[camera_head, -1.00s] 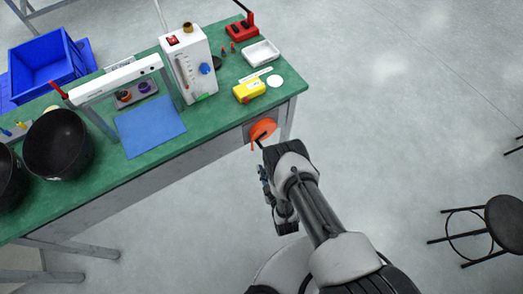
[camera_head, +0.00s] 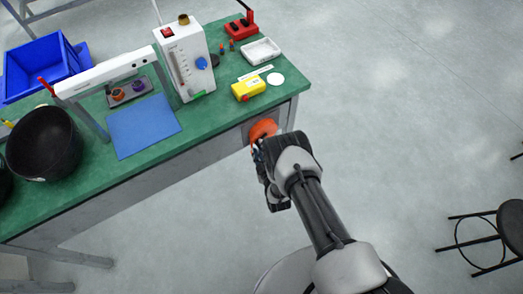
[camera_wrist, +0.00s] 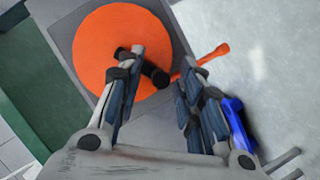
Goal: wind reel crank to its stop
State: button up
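The orange reel (camera_head: 263,129) is mounted on the front side of the green bench near its right corner. In the wrist view it is a large orange disc (camera_wrist: 100,45) with a short black crank handle (camera_wrist: 155,73) standing out from it. An orange bar (camera_wrist: 205,60) sticks out past the disc's right edge. My gripper (camera_wrist: 163,78) is open in front of the reel, one finger overlapping the handle's left part and the other to its right. I cannot tell whether either finger touches it. In the head view my gripper (camera_head: 262,152) partly hides the reel.
The green bench (camera_head: 215,115) holds a white instrument box (camera_head: 190,75), a yellow device (camera_head: 248,89), a white tray (camera_head: 262,52), a blue mat (camera_head: 143,125) and a black bowl (camera_head: 45,143). A stool (camera_head: 511,222) stands at right. The floor between is clear.

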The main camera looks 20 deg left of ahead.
grip_shut()
jog(key=shift+r, duration=0.15)
dwell(0.4)
